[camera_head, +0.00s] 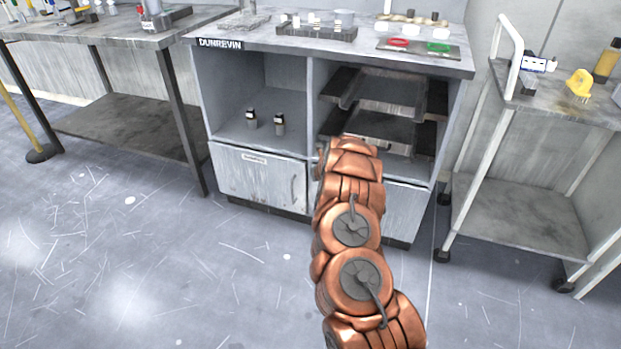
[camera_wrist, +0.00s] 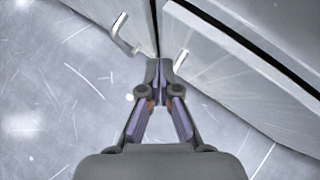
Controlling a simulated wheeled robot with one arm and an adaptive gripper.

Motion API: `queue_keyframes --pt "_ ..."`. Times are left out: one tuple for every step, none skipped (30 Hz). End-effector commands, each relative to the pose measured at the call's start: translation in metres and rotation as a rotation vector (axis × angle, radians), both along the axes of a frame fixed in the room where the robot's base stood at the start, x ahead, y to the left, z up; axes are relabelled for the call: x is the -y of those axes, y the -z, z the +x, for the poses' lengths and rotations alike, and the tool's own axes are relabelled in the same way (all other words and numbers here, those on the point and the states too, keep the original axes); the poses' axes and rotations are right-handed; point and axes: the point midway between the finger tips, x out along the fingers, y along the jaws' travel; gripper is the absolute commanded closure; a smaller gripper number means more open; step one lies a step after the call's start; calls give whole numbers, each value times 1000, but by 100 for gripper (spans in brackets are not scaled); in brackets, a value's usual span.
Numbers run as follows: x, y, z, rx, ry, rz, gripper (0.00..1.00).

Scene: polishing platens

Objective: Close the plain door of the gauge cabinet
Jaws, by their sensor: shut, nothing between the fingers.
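The gauge cabinet (camera_head: 293,110) is grey, with open shelves above two low doors. The left door (camera_head: 238,181) carries a small white label and a handle. The right door (camera_head: 404,211) shows no label, but my arm covers much of it. In the wrist view my gripper (camera_wrist: 166,68) is shut and empty. Its tips are close to a bent handle (camera_wrist: 181,61) on the right-hand panel (camera_wrist: 225,75); I cannot tell whether they touch. A second handle (camera_wrist: 122,36) is at left. A dark gap runs along the panel's upper edge; how far the door stands open is unclear.
Two small bottles stand on the cabinet's left shelf, and dark drawers (camera_head: 385,93) stick out at right. A cart (camera_head: 520,185) stands at right and a workbench (camera_head: 130,118) at left. The floor in front is clear.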

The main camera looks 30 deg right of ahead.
Motion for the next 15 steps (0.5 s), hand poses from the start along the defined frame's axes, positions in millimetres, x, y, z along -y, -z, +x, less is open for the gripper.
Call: queue_keyframes --pt "-5 -3 -2 0 -3 3 100" --pt "-7 -4 -4 -1 -3 5 100" --pt "-9 -6 -6 -1 -2 7 100" --pt "-9 -9 -7 0 -2 5 100" --pt "-10 -12 -7 2 -2 3 100" --pt "-12 -16 -9 3 -1 4 100" --pt "-13 -18 -10 4 -1 4 100" --pt "-15 -19 -12 3 -1 4 100" --pt "-17 -21 -14 2 -3 4 100" --pt "-20 -22 -15 0 -4 4 100" --pt "-22 -23 -17 -1 -4 6 100" --pt "-23 -26 -19 -1 -4 5 100" --pt "-24 -28 -20 -1 -4 4 100" --pt "-25 -31 -21 0 -3 3 100" --pt "-27 -34 -22 1 -3 4 100"
